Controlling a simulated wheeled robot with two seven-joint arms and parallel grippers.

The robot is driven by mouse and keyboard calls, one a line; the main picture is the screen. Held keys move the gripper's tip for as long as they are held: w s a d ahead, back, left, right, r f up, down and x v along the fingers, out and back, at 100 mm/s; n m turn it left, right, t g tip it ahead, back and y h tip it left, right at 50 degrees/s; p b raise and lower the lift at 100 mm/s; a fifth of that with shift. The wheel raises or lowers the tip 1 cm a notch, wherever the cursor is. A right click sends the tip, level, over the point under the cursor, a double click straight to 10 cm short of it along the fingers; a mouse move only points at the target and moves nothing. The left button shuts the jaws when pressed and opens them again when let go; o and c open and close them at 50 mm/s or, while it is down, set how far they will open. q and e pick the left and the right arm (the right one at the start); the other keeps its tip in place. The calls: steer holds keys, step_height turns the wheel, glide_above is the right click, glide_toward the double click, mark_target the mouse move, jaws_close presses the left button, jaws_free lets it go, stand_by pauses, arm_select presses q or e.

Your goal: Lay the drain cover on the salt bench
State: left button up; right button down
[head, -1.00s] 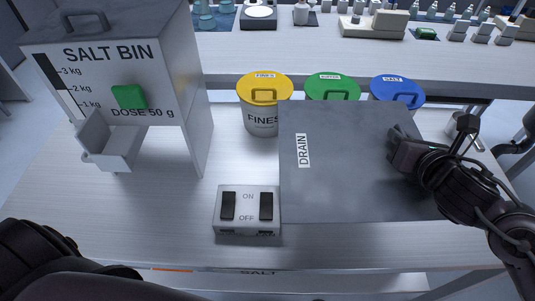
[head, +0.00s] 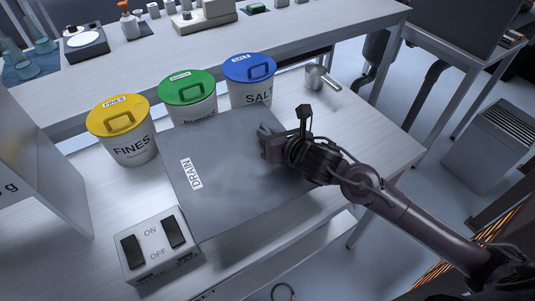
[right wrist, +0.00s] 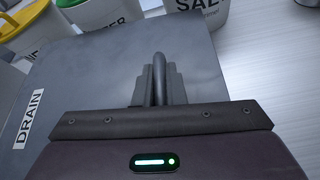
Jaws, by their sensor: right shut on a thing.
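The drain cover (head: 225,175) is a flat dark grey square plate with a white DRAIN label. It lies over the right part of the pale salt bench (head: 345,118), beside the switch box. Its far edge hides the lower parts of the green and blue buckets. I cannot tell whether it touches the bench or is a little above it. My right gripper (head: 268,143) is shut on the cover's handle, near its right side. The right wrist view shows the grey handle (right wrist: 159,78) between the fingers. My left gripper is not in view.
Yellow FINES (head: 128,145), green (head: 190,98) and blue SALT (head: 250,88) buckets stand behind the cover. The ON/OFF switch box (head: 158,250) is close to its near left edge. A metal scoop (head: 320,78) lies at the back right. The salt bin's panel (head: 45,160) is at left.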

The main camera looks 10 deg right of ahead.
mark_target(296, 174)
step_height(296, 174, down, 2)
steer(key=shift+w+f, duration=0.15)
steer(key=shift+f, duration=0.1)
step_height(296, 174, down, 4)
steer(key=shift+f, duration=0.1)
steer(key=c, duration=1.5)
jaws_free()
steer(key=shift+f, duration=0.1)
steer(key=shift+o, duration=0.2)
steer(key=b+v, duration=0.1)
steer(key=v, duration=1.1)
steer(key=shift+a, duration=0.1)
